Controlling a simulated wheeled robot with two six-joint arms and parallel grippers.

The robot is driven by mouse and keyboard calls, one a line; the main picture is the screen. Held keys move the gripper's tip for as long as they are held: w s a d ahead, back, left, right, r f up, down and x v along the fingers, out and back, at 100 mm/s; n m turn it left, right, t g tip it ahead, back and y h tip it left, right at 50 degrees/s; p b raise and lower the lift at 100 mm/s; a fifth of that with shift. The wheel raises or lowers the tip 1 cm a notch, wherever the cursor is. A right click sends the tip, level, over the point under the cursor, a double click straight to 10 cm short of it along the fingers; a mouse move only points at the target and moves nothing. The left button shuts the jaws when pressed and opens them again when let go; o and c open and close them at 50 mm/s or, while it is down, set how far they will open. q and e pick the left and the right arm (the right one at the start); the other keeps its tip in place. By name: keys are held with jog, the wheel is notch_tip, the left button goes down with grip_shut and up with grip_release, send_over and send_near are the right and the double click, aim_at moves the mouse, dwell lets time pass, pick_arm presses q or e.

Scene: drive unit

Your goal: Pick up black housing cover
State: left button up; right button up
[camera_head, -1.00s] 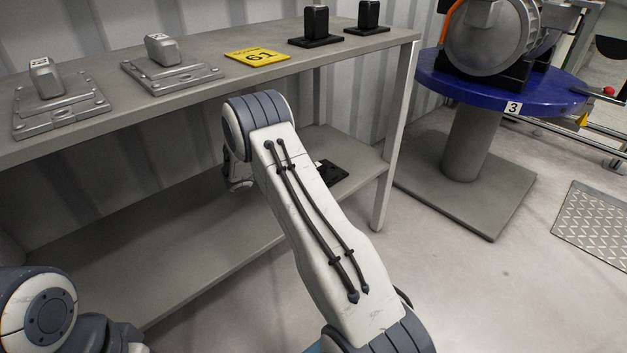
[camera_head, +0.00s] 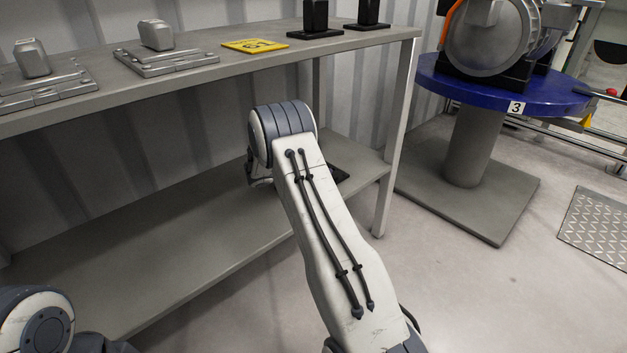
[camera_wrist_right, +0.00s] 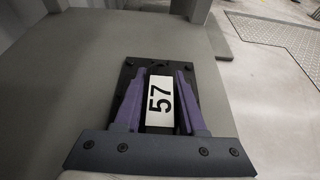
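A black housing cover (camera_wrist_right: 130,72) with a white label reading 57 lies on the lower shelf. In the head view only a dark bit of it (camera_head: 338,174) shows beside my right forearm. My right gripper (camera_wrist_right: 162,72) is over the cover in the right wrist view. Its two purple fingers stand apart, one on each side of the labelled middle part, with narrow dark gaps beside the label. Whether the fingertips touch it I cannot tell. In the head view my arm hides the right gripper. My left gripper is out of view.
The upper shelf (camera_head: 200,85) holds two grey metal covers (camera_head: 155,48), a yellow number plate (camera_head: 254,46) and two black upright parts (camera_head: 315,20). A shelf leg (camera_head: 396,140) stands right of my arm. A blue round table (camera_head: 470,92) is farther right. The lower shelf's left is clear.

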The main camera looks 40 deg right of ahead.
grip_shut()
dwell(1.1)
